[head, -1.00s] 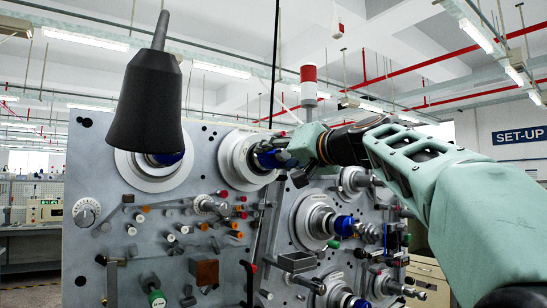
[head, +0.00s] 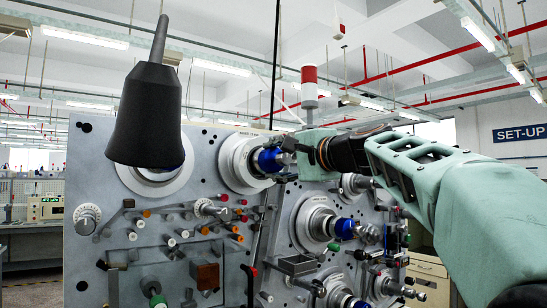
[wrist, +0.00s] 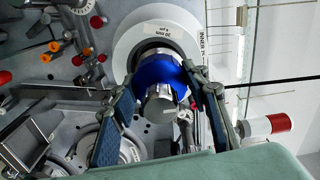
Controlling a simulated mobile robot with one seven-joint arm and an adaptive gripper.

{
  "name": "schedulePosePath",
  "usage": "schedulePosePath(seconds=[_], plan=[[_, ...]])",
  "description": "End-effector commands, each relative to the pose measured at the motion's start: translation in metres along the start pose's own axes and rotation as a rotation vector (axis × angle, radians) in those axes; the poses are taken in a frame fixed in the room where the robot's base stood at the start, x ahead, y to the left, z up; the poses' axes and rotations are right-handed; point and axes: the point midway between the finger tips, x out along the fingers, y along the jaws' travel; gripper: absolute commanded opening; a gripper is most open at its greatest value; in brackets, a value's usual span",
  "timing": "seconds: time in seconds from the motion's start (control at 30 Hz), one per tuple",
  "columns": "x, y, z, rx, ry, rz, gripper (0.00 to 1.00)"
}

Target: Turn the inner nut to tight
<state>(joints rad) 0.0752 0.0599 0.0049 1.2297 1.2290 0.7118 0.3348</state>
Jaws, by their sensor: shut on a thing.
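The inner nut (wrist: 158,72) is a blue ring around a silver spindle end (wrist: 160,104), in front of a pale round flange (wrist: 160,32). The label "INNER" (wrist: 203,36) is beside it in the wrist view. My gripper (wrist: 162,88) has one finger on each side of the nut and is shut on it. In the head view the blue nut (head: 268,160) is on the upper middle spindle, with my gripper (head: 284,157) at its right side. The far finger contact is partly hidden there. I cannot read from the frames how tight the nut is.
The grey panel (head: 100,190) carries several knobs, pegs and levers below the spindle. Another spindle with a blue nut (head: 345,228) is at lower right. A red and white lamp (head: 309,85) stands above the panel.

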Motion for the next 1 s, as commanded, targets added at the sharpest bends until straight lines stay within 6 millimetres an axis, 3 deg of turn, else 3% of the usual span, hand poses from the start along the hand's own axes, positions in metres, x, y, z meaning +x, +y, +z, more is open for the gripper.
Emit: schedulePosePath(seconds=[0.6, 1.0], plan=[[-0.0003, -0.0022, -0.0010, 0.572, 0.002, 0.001, 0.18], [-0.0003, -0.0015, -0.0009, 0.808, 0.001, 0.000, 0.18]])
